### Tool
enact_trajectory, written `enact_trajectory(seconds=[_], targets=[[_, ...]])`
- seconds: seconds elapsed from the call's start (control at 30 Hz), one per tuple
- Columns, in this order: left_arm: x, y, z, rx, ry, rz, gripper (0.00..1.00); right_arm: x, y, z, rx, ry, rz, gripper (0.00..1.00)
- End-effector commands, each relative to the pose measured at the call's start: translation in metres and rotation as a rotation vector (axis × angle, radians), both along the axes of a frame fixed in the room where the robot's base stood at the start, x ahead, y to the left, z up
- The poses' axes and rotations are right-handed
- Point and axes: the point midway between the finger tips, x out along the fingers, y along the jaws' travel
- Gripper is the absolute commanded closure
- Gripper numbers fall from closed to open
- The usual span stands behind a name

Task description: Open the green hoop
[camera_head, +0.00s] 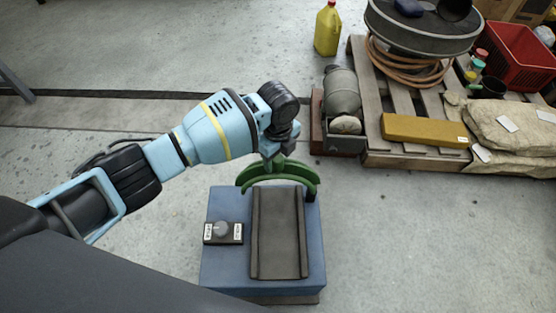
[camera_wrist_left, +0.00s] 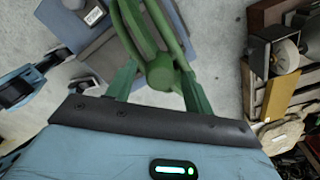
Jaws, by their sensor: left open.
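The green hoop (camera_head: 306,175) is a curved arch across the far end of a blue box (camera_head: 222,268) with a dark grey sloped plate (camera_head: 277,235) on top. The hoop also shows in the left wrist view (camera_wrist_left: 142,28), with a rounded tab at its near end. My left gripper (camera_head: 281,158) is at the top of the hoop. In the left wrist view its two open green fingers (camera_wrist_left: 158,88) stand either side of the tab, with gaps visible. Whether they touch it cannot be told. My right gripper is not in view.
A small dial unit (camera_head: 222,232) sits on the box left of the plate. A wooden pallet (camera_head: 400,158) with sacks, a yellow block (camera_head: 425,131) and a red crate (camera_head: 518,57) stands at the back right. A yellow jug (camera_head: 327,30) is behind. Floor right of the box is clear.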

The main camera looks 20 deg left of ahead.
Motion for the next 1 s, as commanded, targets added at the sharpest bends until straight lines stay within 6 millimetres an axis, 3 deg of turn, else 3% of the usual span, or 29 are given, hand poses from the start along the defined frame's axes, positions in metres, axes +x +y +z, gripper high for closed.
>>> enact_trajectory(seconds=[0.2,0.5,0.9,1.0], targets=[[0.000,0.000,-0.017,0.000,0.000,-0.001,0.48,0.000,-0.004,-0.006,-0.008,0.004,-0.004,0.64],[0.000,0.000,-0.018,0.000,-0.002,0.000,0.49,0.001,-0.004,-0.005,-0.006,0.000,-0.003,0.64],[0.000,0.000,-0.018,0.000,-0.002,0.000,1.00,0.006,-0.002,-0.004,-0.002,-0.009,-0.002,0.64],[0.000,0.000,-0.018,0.000,-0.001,0.000,1.00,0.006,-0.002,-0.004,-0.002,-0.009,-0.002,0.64]])
